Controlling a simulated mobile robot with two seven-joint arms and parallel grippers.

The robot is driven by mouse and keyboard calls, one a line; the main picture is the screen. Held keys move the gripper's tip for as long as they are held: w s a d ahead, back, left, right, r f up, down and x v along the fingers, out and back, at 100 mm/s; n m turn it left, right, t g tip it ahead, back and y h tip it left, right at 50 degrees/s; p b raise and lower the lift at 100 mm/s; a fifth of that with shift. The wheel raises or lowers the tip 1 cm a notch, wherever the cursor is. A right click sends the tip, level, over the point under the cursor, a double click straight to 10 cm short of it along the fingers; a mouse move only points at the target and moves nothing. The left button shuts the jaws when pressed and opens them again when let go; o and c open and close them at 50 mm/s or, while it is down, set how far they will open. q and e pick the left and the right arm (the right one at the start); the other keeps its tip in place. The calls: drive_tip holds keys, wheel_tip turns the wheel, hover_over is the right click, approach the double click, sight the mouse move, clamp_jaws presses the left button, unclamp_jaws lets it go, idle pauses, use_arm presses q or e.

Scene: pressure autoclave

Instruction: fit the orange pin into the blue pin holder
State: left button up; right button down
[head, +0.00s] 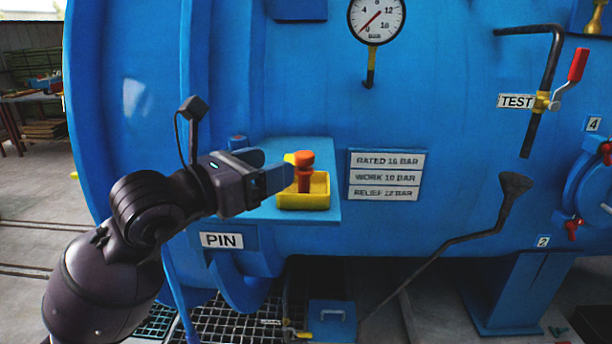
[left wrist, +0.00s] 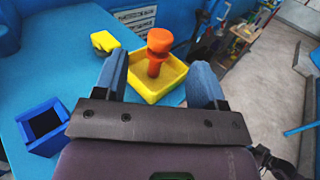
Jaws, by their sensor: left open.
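The orange pin (head: 304,172) stands upright with a wide round head in a yellow tray (head: 318,200) on the blue shelf. In the left wrist view the pin (left wrist: 158,50) shows between and beyond my two blue fingers, inside the tray (left wrist: 140,92). My left gripper (head: 288,178) is open beside the pin; the wrist view shows the fingers (left wrist: 160,66) well apart with nothing held. A blue square holder with a dark opening (left wrist: 42,126) stands on the shelf left of the gripper, and its top (head: 238,141) shows behind the gripper in the head view. My right gripper is not in view.
A small yellow block (left wrist: 105,41) lies behind the tray on the shelf. The shelf (head: 328,150) projects from the blue autoclave, with a PIN label (head: 221,240) below its front. A dark lever (head: 470,237) slants across at the right. Bare shelf lies between holder and tray.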

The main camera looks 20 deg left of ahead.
sight(296, 161)
use_arm(q)
drive_tip(key=shift+w+d, duration=0.2)
drive_tip(key=shift+w, duration=0.1)
drive_tip(key=shift+f+x, duration=0.2)
drive_tip(key=shift+x, duration=1.1)
drive_tip(key=shift+f+x, duration=0.15)
drive_tip(key=shift+x, duration=1.1)
drive_tip(key=c, duration=1)
drive_tip(key=shift+c, duration=0.2)
